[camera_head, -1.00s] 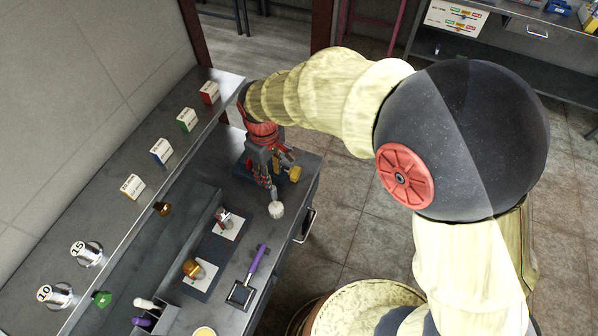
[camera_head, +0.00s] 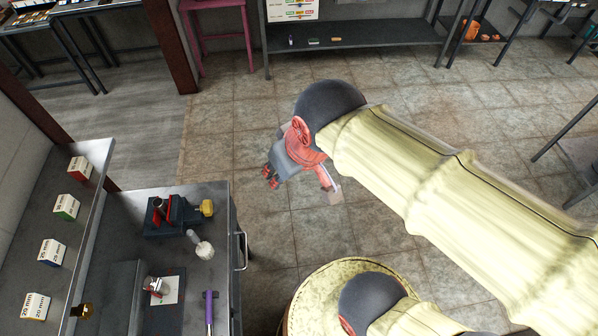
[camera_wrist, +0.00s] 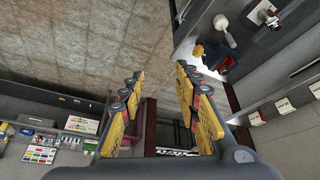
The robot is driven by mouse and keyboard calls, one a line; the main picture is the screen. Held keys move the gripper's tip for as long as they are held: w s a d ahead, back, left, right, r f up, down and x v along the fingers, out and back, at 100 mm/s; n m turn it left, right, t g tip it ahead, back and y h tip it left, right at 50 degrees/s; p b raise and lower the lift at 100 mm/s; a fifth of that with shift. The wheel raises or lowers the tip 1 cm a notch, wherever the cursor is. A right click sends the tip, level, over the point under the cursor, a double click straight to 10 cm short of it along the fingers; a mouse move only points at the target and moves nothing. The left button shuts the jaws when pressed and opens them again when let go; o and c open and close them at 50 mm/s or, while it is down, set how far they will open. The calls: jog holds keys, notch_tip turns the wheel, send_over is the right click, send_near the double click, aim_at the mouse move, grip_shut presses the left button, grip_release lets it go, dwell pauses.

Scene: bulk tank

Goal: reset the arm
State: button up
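My gripper (camera_head: 271,178) is in the middle of the head view, over open floor to the right of the grey workbench and apart from it. In the wrist view my gripper (camera_wrist: 160,85) shows its two yellow-padded fingers spread wide, with nothing between them. My arm reaches in from the right of the head view, with its yellowish sleeve ending at the dark wrist joint. No object is held.
The workbench (camera_head: 215,190) at left bears a blue-and-red vise-like device (camera_head: 172,215), a white-headed tool (camera_head: 204,249) and a purple-handled tool (camera_head: 209,305). Small boxes (camera_head: 66,207) stand on the ledge. The tiled floor (camera_head: 240,130) around my gripper is clear.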

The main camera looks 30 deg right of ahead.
jog(key=shift+s+d+r+m+t, duration=0.15)
jog(key=shift+s+d+m, duration=0.15)
jog(key=shift+s+d, duration=0.25)
jog(key=shift+s+d+m+t, duration=0.15)
jog(key=shift+s+d+m, duration=0.2)
jog(key=shift+s, duration=0.35)
notch_tip(320, 180, down, 11)
jog(key=b, duration=1.1)
